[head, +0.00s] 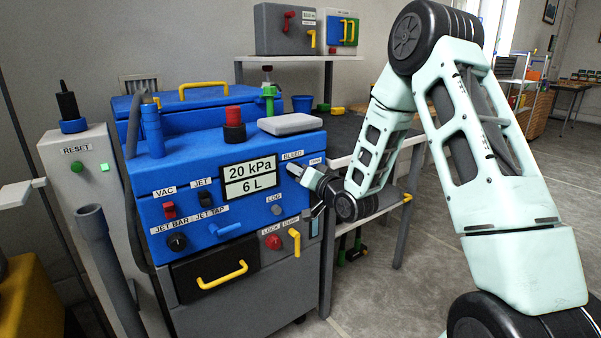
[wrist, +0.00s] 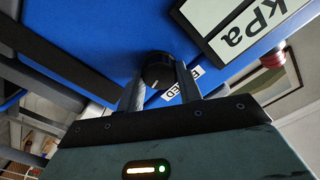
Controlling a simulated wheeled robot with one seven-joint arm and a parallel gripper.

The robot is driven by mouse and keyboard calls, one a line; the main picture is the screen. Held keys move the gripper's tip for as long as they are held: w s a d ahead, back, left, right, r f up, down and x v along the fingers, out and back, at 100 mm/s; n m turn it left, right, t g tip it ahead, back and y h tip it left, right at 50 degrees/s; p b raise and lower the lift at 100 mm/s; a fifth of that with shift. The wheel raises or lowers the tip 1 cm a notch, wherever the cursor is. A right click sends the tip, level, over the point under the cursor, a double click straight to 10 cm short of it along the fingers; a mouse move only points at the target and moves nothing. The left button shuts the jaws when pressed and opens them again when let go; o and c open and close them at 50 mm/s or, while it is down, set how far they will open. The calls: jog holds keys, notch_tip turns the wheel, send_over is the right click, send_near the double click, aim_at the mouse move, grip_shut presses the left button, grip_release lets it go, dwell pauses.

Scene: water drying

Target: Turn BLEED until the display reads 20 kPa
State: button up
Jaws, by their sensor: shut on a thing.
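The BLEED knob (wrist: 157,70) is a round black knob with a white mark, on the blue front panel just beside the BLEED label (wrist: 184,87). In the wrist view my gripper (wrist: 160,82) has its two fingers on either side of the knob, shut on it. In the head view my gripper (head: 296,176) reaches the panel's right side under the BLEED label, and hides the knob. The display (head: 250,168) reads 20 kPa, with 6 L on the line below.
The blue machine (head: 220,225) also carries VAC and JET switches, a JET BAR knob (head: 177,242), a red LOCK button (head: 273,241) and a yellow DUMP lever (head: 295,242) below my gripper. A dark bench (head: 345,135) stands behind. Open floor lies to the right.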

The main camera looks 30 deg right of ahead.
jog(key=o, duration=1)
jog(key=s+p, duration=1.3)
jog(key=s, duration=0.4)
jog(key=shift+s+d, duration=0.25)
jog(key=shift+d, duration=0.05)
